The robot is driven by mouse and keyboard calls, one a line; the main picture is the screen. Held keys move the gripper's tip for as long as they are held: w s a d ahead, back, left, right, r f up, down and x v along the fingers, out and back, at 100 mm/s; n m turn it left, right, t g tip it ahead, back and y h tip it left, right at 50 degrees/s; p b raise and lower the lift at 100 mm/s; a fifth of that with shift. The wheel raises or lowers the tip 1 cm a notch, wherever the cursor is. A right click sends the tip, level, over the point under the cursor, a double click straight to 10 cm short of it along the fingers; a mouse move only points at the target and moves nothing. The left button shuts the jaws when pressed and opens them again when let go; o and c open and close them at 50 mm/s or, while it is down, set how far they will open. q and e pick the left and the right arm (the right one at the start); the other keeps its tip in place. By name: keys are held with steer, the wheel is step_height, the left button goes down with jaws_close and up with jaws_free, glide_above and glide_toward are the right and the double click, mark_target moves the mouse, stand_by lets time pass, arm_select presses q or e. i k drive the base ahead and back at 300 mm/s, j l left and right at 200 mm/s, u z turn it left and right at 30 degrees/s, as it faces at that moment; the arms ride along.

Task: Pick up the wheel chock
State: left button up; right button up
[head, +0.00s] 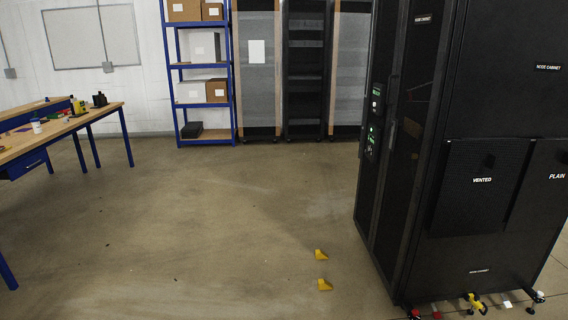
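Two small yellow wheel chocks lie on the concrete floor in the head view, left of the black cabinet's base. The farther wheel chock (321,254) sits a little behind the nearer wheel chock (324,284). They are apart from each other and from the cabinet. Another yellow piece (477,303) shows at the foot of the cabinet, by its casters; I cannot tell if it is a chock. Neither of my grippers shows in this view.
The black node cabinet (480,110) fills the right side. A workbench (60,130) with small items stands at left. A blue shelf (203,75) with boxes and more racks (305,70) line the back wall. The middle floor is clear.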

mark_target(320, 254)
steer(key=i, duration=2.25)
